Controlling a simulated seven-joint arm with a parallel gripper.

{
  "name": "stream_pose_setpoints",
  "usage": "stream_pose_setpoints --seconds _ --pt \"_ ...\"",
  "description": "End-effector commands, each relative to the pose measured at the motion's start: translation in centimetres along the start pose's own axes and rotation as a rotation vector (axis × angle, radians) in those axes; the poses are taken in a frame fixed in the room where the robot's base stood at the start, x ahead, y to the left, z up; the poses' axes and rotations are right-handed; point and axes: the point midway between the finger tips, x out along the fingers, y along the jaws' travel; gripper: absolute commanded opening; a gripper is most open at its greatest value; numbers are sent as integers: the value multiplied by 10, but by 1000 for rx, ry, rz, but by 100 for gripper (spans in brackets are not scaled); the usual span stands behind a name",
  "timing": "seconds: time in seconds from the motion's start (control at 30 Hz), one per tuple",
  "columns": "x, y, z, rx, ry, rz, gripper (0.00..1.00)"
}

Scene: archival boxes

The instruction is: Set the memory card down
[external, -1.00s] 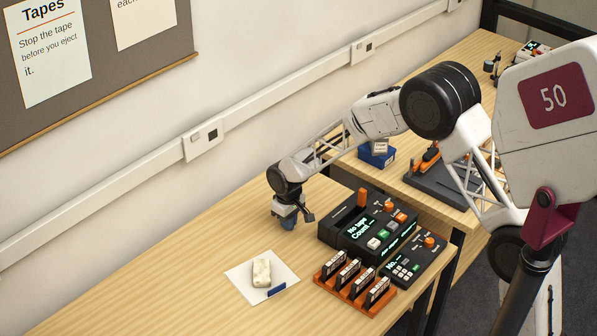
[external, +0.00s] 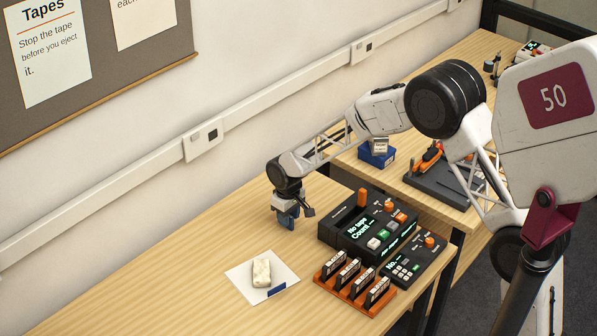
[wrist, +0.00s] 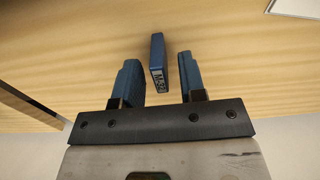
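The memory card (wrist: 157,58) is a small dark blue block with a pale printed label on its near end. In the wrist view it stands on edge between the two blue fingers of my gripper (wrist: 158,80), with a gap on each side. My gripper is open and does not touch the card. In the external view my gripper (external: 287,216) is low over the wooden table, left of the black tape machine. There I cannot tell the card from the blue fingers.
The black tape machine (external: 356,233) and an orange rack (external: 341,290) of several tapes are to the right. A white sheet (external: 241,277) with a pale block (external: 262,273) lies in front. The table (external: 190,283) at left is clear.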

Motion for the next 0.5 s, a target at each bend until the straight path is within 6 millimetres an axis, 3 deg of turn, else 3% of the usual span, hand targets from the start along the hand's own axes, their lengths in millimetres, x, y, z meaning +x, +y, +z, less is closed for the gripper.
stream_pose_setpoints --seconds 0.5 --pt "-80 0 0 0 2 0 38"
